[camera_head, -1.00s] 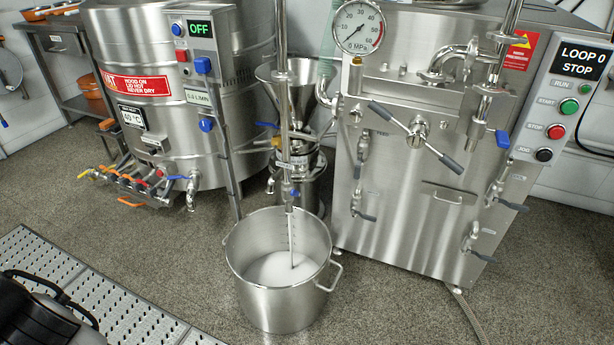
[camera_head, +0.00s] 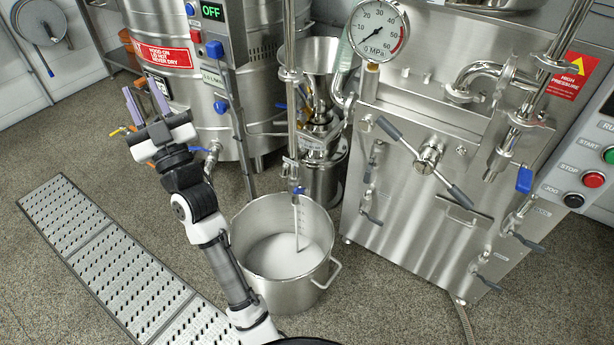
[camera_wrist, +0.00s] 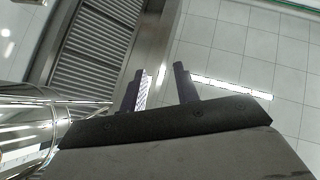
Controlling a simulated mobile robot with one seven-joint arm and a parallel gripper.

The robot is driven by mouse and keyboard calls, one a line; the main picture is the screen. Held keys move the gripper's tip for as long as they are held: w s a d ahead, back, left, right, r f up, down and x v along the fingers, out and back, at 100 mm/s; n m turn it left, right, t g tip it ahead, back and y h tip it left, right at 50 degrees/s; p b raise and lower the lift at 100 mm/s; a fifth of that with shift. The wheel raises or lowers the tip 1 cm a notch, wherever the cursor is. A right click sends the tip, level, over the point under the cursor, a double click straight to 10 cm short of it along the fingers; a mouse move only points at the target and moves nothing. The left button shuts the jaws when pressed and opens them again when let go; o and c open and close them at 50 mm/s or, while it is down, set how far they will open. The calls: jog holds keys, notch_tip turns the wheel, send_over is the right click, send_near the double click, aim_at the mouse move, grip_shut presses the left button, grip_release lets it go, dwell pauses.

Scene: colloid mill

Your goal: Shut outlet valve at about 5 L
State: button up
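A steel pot (camera_head: 262,292) stands on the floor with white liquid in it. A thin marked rod or spout (camera_head: 296,225) reaches down into the pot; its markings are too small to read. A small blue-handled valve (camera_head: 298,190) sits on the vertical pipe just above the pot. Another blue-handled outlet (camera_head: 200,149) is low on the big tank, partly hidden by my arm. I cannot tell which is the outlet valve meant. My gripper (camera_head: 140,88) is raised in front of the tank, left of the pot, fingers apart and empty. The wrist view shows a gap between the fingers (camera_wrist: 160,72).
The steel machine (camera_head: 420,190) with a pressure gauge (camera_head: 378,32) and handles stands right of the pot. A funnel hopper (camera_head: 308,68) is behind the pot. The tank's control box (camera_head: 212,30) reads OFF. A perforated floor drain (camera_head: 105,255) lies at left.

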jog(key=w+d+f+m+t+h+p, duration=0.1)
jog(key=w+d+f+m+t+h, duration=0.25)
jog(key=f+m+h, duration=0.35)
jog(key=m+g+h+p, duration=0.3)
jog(key=m+g+h, duration=0.65)
jog(key=h, duration=0.95)
send_near(299, 191)
jog(key=shift+n+g, duration=0.65)
jog(key=shift+g, duration=0.15)
jog(key=x, duration=0.4)
jog(key=r+b+x, duration=0.1)
jog(key=x, duration=0.7)
jog(key=shift+w+a+r, duration=0.15)
jog(key=shift+w+a, duration=0.2)
jog(key=shift+w, duration=0.05)
jog(key=shift+c, duration=0.4)
grip_shut()
